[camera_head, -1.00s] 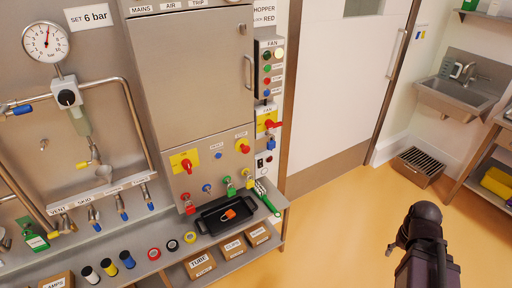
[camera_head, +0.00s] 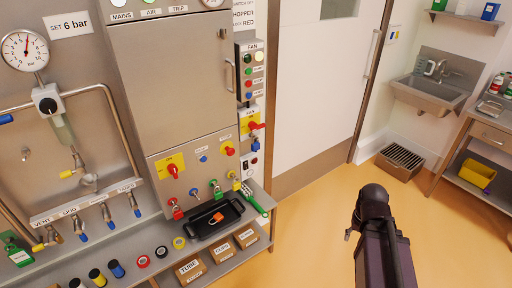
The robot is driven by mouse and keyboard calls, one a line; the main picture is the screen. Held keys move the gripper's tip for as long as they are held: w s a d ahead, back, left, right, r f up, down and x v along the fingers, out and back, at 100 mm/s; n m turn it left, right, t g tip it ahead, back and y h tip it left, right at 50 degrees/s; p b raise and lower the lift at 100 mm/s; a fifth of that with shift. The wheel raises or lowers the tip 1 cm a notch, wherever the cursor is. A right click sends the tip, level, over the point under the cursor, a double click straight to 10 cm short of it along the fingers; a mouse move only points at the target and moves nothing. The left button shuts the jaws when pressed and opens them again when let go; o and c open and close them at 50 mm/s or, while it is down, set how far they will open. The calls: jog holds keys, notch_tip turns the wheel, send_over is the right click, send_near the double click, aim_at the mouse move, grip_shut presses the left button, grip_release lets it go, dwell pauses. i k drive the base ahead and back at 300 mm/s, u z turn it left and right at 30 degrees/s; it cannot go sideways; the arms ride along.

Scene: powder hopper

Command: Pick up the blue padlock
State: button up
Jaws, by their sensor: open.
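A small blue padlock-like piece (camera_head: 255,144) hangs below the yellow and red FAN switch at the right edge of the steel cabinet. Another small blue piece (camera_head: 195,194) hangs low on the cabinet panel, between a red padlock (camera_head: 177,210) and a green padlock (camera_head: 217,191). Both are too small to tell their shape surely. An orange padlock (camera_head: 216,218) lies in a black tray on the bench. My dark arm stands over the floor at the lower right, well apart from the cabinet. My gripper's fingers do not show.
A yellow padlock-like piece (camera_head: 236,184) hangs beside the green one. A sink (camera_head: 428,92) and a side table (camera_head: 495,135) stand at the right. The orange floor (camera_head: 310,225) between is clear.

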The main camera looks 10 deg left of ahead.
aim_at(255, 146)
jog(key=u, duration=0.05)
jog(key=i, duration=1)
jog(key=z, duration=0.05)
